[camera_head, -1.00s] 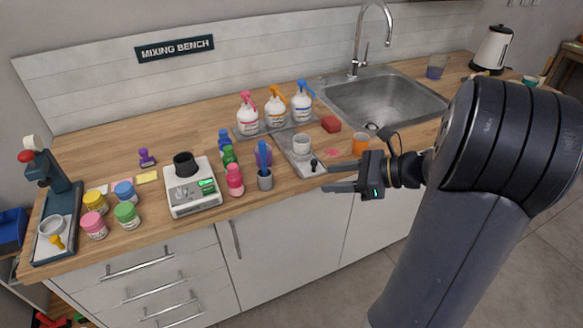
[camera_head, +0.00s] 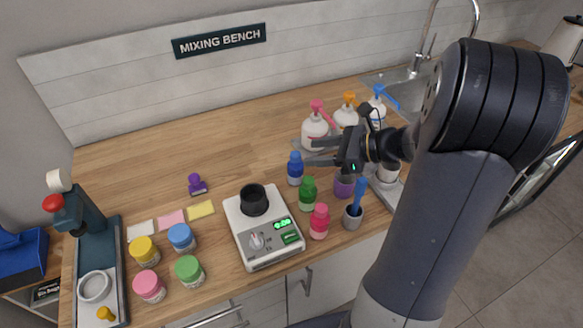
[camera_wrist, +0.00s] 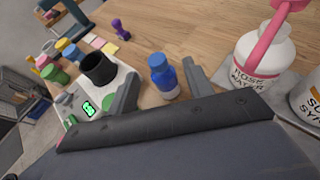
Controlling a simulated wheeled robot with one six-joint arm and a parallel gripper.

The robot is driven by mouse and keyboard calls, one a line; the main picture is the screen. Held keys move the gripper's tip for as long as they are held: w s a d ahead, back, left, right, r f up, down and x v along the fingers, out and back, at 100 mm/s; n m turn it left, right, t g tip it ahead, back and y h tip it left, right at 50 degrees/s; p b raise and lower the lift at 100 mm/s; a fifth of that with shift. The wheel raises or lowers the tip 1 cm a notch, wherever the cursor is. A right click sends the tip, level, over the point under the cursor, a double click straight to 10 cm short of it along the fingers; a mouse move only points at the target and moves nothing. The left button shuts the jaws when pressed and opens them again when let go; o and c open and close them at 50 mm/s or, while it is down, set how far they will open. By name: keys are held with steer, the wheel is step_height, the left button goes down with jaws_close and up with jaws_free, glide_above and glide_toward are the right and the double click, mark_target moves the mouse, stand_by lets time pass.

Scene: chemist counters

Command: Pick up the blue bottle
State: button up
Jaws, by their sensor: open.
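The blue bottle (camera_head: 295,168) stands upright on the wooden counter, behind the green bottle (camera_head: 307,193) and to the right of the scale. My gripper (camera_head: 308,152) is open and reaches in from the right, its fingertips close to the blue bottle's upper part. In the wrist view the blue bottle (camera_wrist: 163,76) stands between the two open fingers, nearer the right one. I cannot tell whether a finger touches it. My gripper also shows in the wrist view (camera_wrist: 160,82).
A scale (camera_head: 262,229) with a black cup stands left of the bottles. White pump bottles (camera_head: 314,130) stand behind my gripper.

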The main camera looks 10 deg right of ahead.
mark_target(297, 155)
steer(key=shift+p+x, duration=0.35)
steer(key=shift+x, duration=2.75)
steer(key=shift+s+a, duration=0.1)
steer(key=shift+s, duration=0.15)
steer(key=shift+c, duration=0.3)
steer(key=shift+r, duration=0.1)
jaws_close()
